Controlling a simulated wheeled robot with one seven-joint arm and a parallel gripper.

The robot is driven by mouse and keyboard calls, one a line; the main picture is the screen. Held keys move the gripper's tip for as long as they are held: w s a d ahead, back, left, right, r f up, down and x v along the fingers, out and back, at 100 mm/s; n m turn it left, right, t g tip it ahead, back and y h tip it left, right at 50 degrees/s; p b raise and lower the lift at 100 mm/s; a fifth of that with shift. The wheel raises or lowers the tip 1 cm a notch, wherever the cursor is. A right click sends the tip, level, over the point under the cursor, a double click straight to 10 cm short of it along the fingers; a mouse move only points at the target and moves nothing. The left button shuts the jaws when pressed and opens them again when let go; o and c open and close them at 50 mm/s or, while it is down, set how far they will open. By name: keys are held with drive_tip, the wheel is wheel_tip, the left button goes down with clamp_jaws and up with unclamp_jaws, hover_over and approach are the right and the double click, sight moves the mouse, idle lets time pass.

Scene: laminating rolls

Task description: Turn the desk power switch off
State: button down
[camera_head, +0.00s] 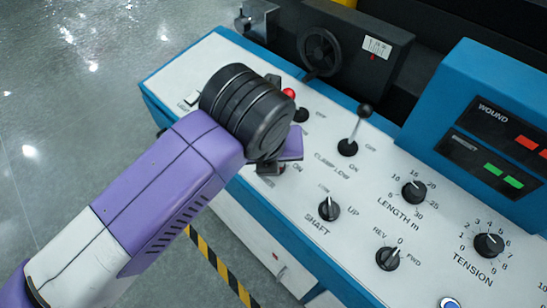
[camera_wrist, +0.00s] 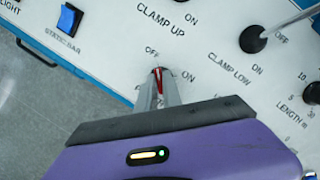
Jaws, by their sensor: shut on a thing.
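My gripper (camera_wrist: 160,80) is down at the sloped white control panel, its narrow fingers closed together. A small red part (camera_wrist: 158,76) shows between the fingertips, just below a printed OFF mark. It appears to be the desk power switch, but its name label and most of its body are hidden behind my gripper, so I cannot tell its position. In the head view my gripper (camera_head: 268,168) is mostly covered by my own wrist, and an ON mark shows just right of it.
Close by stand the red-knobbed clamp-up lever (camera_head: 289,93) and the black clamp-low lever (camera_head: 348,146). The blue static bar switch (camera_wrist: 68,20) is to the left. Black shaft (camera_head: 329,209), length (camera_head: 414,192) and tension (camera_head: 488,245) knobs lie to the right.

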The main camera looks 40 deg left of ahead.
drive_tip(key=shift+d+f, duration=0.1)
drive_tip(key=shift+f, duration=0.1)
drive_tip(key=c, duration=1.5)
unclamp_jaws()
drive_tip(key=shift+s, duration=0.1)
drive_tip(key=v, duration=0.8)
drive_tip(key=shift+r+b, duration=0.15)
drive_tip(key=shift+b, duration=0.25)
drive_tip(key=shift+w, duration=0.25)
